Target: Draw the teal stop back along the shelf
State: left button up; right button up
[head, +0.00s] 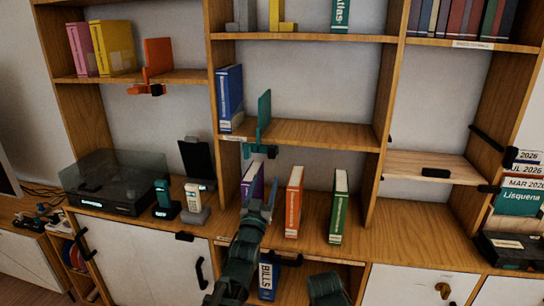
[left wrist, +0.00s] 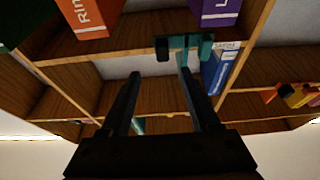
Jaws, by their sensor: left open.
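The teal stop (head: 264,108) is an upright teal plate on the middle shelf (head: 320,132), with a teal clamp and a dark knob at the shelf's front edge. It stands to the right of a blue book (head: 230,97), with a small gap between them. My left gripper (head: 259,203) is open and empty, below and in front of the stop, near the purple book. In the left wrist view the stop's clamp and knob (left wrist: 185,45) lie beyond the open fingertips (left wrist: 158,74), apart from them. My right gripper does not show.
Purple (head: 252,181), orange (head: 294,201) and green (head: 339,206) books stand on the counter below. An orange stop (head: 157,58) is on the upper left shelf. Handsets (head: 195,200) stand at the counter's left. The middle shelf is bare right of the teal stop.

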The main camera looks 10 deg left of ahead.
aim_at(271, 152)
pick_arm(q)
jog(key=p+x, duration=0.1)
jog(key=x, duration=0.3)
jog(key=p+x, duration=0.2)
jog(key=x, duration=0.3)
jog(key=r+p+x, duration=0.1)
jog(key=p+x, duration=0.1)
jog(key=x, duration=0.3)
jog(key=shift+s+a+r, duration=0.1)
jog(key=shift+s+a, duration=0.15)
grip_shut()
dwell(1.1)
